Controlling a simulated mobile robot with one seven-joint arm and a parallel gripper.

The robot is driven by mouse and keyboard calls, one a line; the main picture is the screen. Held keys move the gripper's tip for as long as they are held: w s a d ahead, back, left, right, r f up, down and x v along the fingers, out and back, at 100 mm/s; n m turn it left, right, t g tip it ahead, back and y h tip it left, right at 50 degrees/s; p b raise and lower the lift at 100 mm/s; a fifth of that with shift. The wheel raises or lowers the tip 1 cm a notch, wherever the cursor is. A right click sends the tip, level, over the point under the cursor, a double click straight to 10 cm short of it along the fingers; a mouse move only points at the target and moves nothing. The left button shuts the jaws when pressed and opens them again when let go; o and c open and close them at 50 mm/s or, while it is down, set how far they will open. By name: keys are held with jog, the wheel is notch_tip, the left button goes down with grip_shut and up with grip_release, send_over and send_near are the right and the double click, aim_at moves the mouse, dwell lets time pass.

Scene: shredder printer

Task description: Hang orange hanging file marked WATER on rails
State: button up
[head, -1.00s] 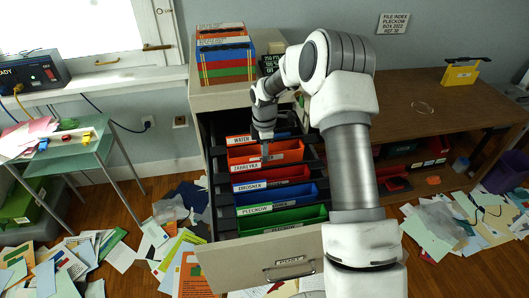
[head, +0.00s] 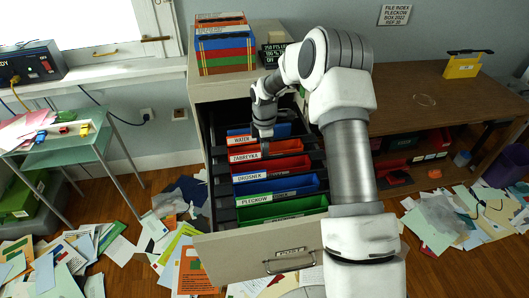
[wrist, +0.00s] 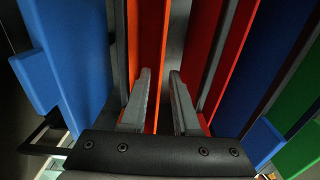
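The orange hanging file (head: 284,146), with a white label reading WATER, sits in the open drawer, between a blue file behind and a red file in front. Its top edge lies low, near the rails; whether its hooks touch them is hidden. My gripper (head: 265,150) points down over its middle. In the wrist view, the fingers of my gripper (wrist: 160,95) stand apart. The left finger lies against the orange panel (wrist: 149,40), and the right one is beside the red panel (wrist: 203,45). I see nothing clamped between them.
The red file (head: 290,164) reads ZABREYKA. Another blue file (head: 300,185) and a green file (head: 300,207) follow toward the drawer front (head: 230,250). The blue file (head: 283,130) is at the back. Papers litter the floor. A wooden desk (head: 400,95) stands at right.

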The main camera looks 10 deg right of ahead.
jog(key=shift+o, duration=0.3)
notch_tip(320, 180, up, 17)
jog(key=shift+r, duration=0.2)
dwell(0.6)
